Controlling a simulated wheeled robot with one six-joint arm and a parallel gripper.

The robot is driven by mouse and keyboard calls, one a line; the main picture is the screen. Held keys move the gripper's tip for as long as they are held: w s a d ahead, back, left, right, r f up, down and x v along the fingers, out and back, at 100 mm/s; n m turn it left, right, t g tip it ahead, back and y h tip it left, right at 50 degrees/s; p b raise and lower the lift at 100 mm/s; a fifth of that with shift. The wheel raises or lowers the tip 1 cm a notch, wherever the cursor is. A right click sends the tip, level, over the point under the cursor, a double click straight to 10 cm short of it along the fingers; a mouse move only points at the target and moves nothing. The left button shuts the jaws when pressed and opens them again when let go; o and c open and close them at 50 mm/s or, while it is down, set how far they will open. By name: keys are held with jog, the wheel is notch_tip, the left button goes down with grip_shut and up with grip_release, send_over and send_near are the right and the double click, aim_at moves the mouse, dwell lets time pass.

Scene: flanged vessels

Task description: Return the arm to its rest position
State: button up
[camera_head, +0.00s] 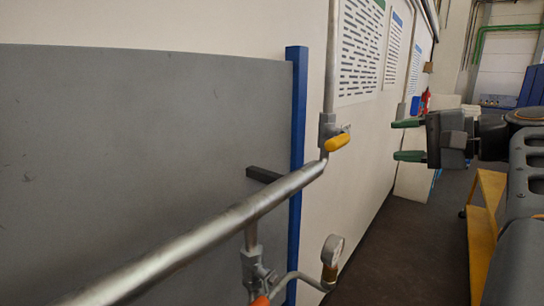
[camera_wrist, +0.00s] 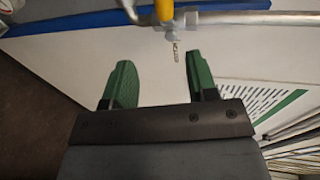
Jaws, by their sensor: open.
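My gripper (camera_head: 408,140) is at the right of the head view, with its two green fingers spread apart and pointing left toward the wall. Nothing is between the fingers. In the wrist view my gripper (camera_wrist: 163,82) shows both green fingers open and empty. A valve with a yellow handle (camera_head: 337,143) sits on the pipe, left of my gripper and apart from it. In the wrist view the yellow handle (camera_wrist: 164,12) is at the top, beyond the fingertips. Part of my dark arm shows at the right edge of the head view.
A metal pipe (camera_head: 215,227) runs along a grey panel (camera_head: 140,150) with a blue post (camera_head: 297,130). A yellow stand (camera_head: 485,225) is below my arm. Dark floor (camera_head: 400,255) lies open between wall and arm.

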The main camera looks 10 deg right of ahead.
notch_tip(320, 180, down, 22)
jog(key=r+g+h, duration=0.1)
jog(key=g+h, duration=0.3)
jog(key=h, duration=0.3)
jog(key=s+a+f+n+g+h, duration=0.3)
jog(key=s+a+f+n, duration=0.6)
jog(key=a+f, duration=0.4)
jog(key=shift+s+f, duration=0.35)
jog(key=shift+f, duration=0.1)
jog(key=shift+a+n, duration=0.3)
jog(key=shift+a, duration=0.1)
jog(key=shift+c, duration=0.2)
